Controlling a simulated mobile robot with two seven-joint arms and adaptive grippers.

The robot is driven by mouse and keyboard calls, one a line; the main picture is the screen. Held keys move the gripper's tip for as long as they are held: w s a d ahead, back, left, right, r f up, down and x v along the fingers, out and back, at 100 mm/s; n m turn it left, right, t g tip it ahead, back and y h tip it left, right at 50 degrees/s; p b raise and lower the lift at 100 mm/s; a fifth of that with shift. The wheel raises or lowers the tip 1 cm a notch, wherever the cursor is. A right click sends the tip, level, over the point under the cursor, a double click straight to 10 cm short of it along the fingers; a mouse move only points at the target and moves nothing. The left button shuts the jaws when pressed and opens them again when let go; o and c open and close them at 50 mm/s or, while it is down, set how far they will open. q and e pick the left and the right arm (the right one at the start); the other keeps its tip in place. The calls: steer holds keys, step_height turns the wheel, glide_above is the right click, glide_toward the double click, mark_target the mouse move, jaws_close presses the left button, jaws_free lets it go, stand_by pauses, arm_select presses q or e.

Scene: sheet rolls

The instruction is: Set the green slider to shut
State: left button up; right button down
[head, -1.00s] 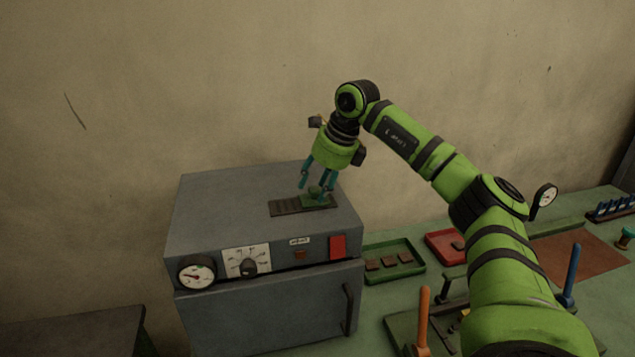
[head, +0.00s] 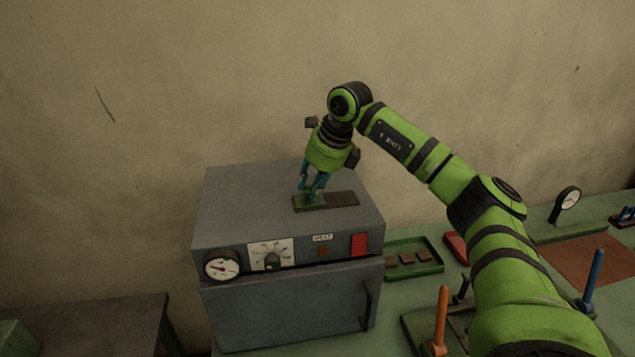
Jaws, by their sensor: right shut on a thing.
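The green slider (head: 309,205) lies on top of the grey oven-like box, at the left end of its dark track (head: 343,199). The bare part of the track shows to its right. My right gripper (head: 310,197) points down from above and is shut on the slider's upright part, which the fingers mostly hide. My left gripper is not in the head view.
The grey box (head: 235,211) has a gauge (head: 222,266), a dial (head: 272,260) and a red patch (head: 359,244) on its front. A green tray (head: 428,268) with brown pieces stands to its right. Orange (head: 441,318) and blue (head: 593,278) upright handles stand near my right arm.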

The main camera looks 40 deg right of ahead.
steer(key=c, duration=1.2)
jaws_free()
steer(key=shift+a, duration=0.1)
steer(key=shift+o, duration=0.9)
steer(key=shift+w+a, duration=0.1)
steer(key=shift+w, duration=0.05)
steer(key=shift+w+a, duration=0.15)
steer(key=shift+s+r, duration=0.2)
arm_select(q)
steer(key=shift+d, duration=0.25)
arm_select(e)
steer(key=v, duration=1.1)
steer(key=shift+r, duration=0.35)
steer(key=shift+f, duration=0.1)
